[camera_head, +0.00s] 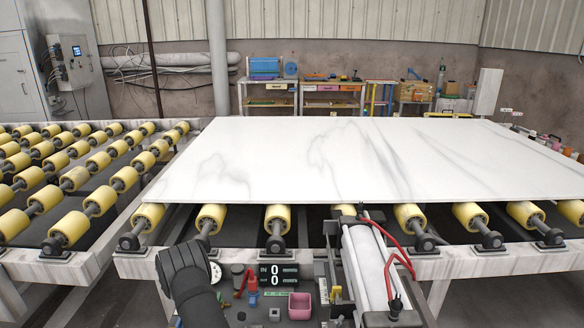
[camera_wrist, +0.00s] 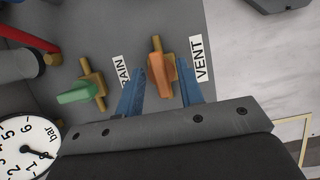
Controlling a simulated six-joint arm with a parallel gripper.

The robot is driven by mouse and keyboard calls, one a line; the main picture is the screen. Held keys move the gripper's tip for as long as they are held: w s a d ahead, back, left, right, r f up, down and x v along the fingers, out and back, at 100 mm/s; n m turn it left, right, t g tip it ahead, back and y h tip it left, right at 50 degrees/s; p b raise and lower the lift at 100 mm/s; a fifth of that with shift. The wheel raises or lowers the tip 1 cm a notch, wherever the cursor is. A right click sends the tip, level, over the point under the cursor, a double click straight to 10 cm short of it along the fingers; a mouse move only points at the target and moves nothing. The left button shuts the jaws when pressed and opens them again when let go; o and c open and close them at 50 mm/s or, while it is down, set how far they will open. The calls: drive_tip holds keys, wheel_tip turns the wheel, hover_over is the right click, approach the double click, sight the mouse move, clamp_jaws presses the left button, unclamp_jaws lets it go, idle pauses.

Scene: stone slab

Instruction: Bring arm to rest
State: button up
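My gripper (camera_wrist: 159,68) is open in the wrist view, its two blue fingers apart. An orange valve handle (camera_wrist: 160,78) on a brass stem shows between the fingers, with a gap on each side; I cannot tell how deep the fingers reach around it. A label reading VENT is beside it. A green valve handle (camera_wrist: 78,96) is to the left, by a partly covered label ending in AIN. In the head view my dark arm (camera_head: 192,280) reaches over the control panel at the bottom; the fingertips are not clear there.
A white marble slab (camera_head: 350,160) lies on yellow rollers (camera_head: 210,217). A pressure gauge (camera_wrist: 27,150) and a red pipe (camera_wrist: 41,40) are near my gripper.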

drive_tip(key=n+t, duration=0.1)
drive_tip(key=n, duration=0.1)
drive_tip(key=shift+s+r+n, duration=0.1)
drive_tip(key=shift+r+n, duration=0.05)
drive_tip(key=shift+n, duration=0.25)
drive_tip(key=n+t, duration=0.1)
drive_tip(key=n, duration=0.1)
drive_tip(key=n+y, duration=0.1)
drive_tip(key=n, duration=0.2)
drive_tip(key=shift+s+n+t, duration=0.1)
drive_tip(key=shift+n+t, duration=0.2)
drive_tip(key=shift+t, duration=0.1)
drive_tip(key=shift+r, duration=0.3)
wheel_tip(320, 180, up, 16)
drive_tip(key=m+g+y, duration=0.3)
drive_tip(key=m, duration=0.5)
drive_tip(key=f, duration=1.6)
drive_tip(key=shift+w+d+f, duration=0.2)
drive_tip(key=shift+d+f, duration=0.05)
drive_tip(key=shift+f, duration=0.15)
